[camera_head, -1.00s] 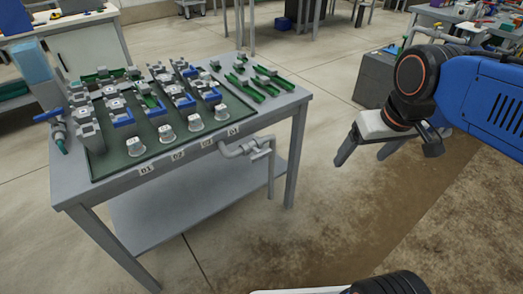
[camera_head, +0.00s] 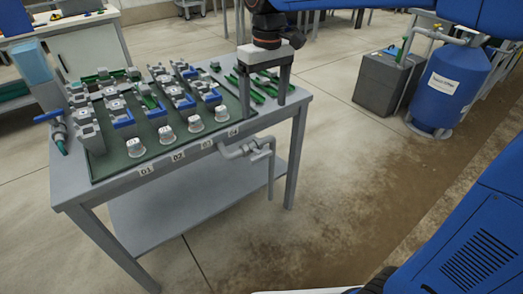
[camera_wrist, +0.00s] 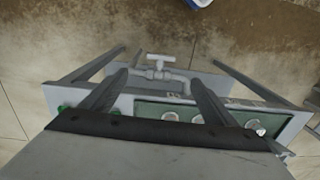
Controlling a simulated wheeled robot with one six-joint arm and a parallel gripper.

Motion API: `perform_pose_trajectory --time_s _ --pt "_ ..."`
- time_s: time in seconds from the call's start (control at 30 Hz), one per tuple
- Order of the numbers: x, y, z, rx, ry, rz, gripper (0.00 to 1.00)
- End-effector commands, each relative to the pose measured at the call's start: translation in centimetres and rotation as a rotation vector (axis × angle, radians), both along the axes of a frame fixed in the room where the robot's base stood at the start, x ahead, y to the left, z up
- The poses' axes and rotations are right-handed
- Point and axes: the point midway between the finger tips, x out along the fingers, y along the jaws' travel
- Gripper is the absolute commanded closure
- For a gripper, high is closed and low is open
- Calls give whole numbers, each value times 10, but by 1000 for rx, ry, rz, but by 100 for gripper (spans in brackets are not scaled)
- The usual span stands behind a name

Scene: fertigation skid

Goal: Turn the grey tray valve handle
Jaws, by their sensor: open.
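The grey tray valve handle (camera_head: 262,155) sits on a grey pipe and valve at the front right edge of the tray table. In the wrist view the handle (camera_wrist: 158,57) shows as a small crossbar just beyond the fingertips, near the middle. My gripper (camera_head: 263,108) points down over the table's right end, above and behind the handle in the head view. It is open, with its two fingers apart (camera_wrist: 160,77) and nothing between them. The handle appears free of the fingers.
The dark green tray (camera_head: 110,172) on the grey table (camera_head: 75,190) holds several grey knobs, blue and grey blocks and green strips. A blue-handled valve (camera_head: 55,125) is at the left end. A blue tank (camera_head: 450,90) and grey box (camera_head: 385,82) stand at right. The floor before the table is clear.

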Motion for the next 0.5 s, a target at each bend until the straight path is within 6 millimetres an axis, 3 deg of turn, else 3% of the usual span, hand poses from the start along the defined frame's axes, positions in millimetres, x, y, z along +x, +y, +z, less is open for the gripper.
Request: perform_pose_trajectory --time_s 0.23,0.5 --pt "1 5 -15 -3 6 6 19" --pt "-1 5 -61 -4 7 6 19"
